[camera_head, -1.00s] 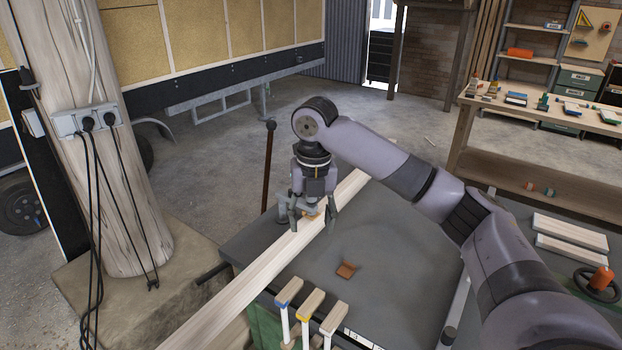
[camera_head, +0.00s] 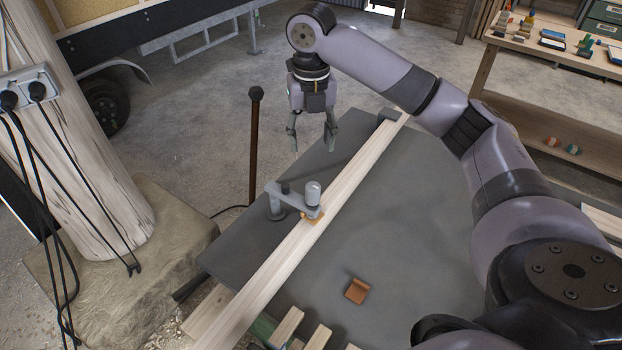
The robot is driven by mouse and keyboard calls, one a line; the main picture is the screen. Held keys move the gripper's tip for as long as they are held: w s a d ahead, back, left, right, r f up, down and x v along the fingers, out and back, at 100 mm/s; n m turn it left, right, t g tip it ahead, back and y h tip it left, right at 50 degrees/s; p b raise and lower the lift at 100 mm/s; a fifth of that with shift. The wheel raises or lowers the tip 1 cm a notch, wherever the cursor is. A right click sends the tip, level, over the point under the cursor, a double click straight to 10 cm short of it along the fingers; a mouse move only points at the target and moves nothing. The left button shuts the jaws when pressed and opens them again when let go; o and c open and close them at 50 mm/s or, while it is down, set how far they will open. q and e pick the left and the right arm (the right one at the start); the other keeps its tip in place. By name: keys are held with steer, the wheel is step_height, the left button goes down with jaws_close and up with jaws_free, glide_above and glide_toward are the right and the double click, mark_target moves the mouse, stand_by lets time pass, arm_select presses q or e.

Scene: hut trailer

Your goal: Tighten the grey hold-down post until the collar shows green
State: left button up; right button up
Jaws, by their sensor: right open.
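The grey hold-down (camera_head: 291,197) stands on the dark bench top. Its post (camera_head: 275,210) is at the left of a long pale board, and its arm reaches over the board to a grey upright cylinder (camera_head: 313,192). An orange-tan pad (camera_head: 314,217) lies under that cylinder on the board (camera_head: 262,283). I cannot make out a collar colour; no green shows on the hold-down. My right gripper (camera_head: 312,142) is open and empty, pointing down above and beyond the hold-down, apart from it. My left gripper is not in view.
A grey block (camera_head: 390,115) sits at the board's far end. A small brown-orange piece (camera_head: 357,290) lies on the bench (camera_head: 400,240). Several pale wooden handles show at the near edge. A wooden post with plugs stands left, and a dark upright lever (camera_head: 255,140) stands behind the bench.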

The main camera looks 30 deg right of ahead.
mark_target(313, 186)
steer(key=f, duration=0.2)
steer(key=s+f+p, duration=0.1)
steer(key=f, duration=0.2)
steer(key=shift+d, duration=0.1)
steer(key=f, duration=0.2)
steer(key=f+p, duration=0.1)
steer(key=f, duration=0.4)
steer(key=shift+w+f, duration=0.1)
steer(key=shift+w, duration=0.2)
step_height(313, 186, down, 3)
steer(key=shift+f+p, duration=0.2)
steer(key=shift+p, duration=0.35)
steer(key=shift+f, duration=0.45)
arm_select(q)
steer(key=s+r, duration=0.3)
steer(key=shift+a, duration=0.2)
arm_select(e)
steer(key=shift+c, duration=0.2)
steer(key=c, duration=1.1)
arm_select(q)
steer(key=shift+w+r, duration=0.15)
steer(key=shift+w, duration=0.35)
arm_select(e)
steer(key=shift+c, duration=0.2)
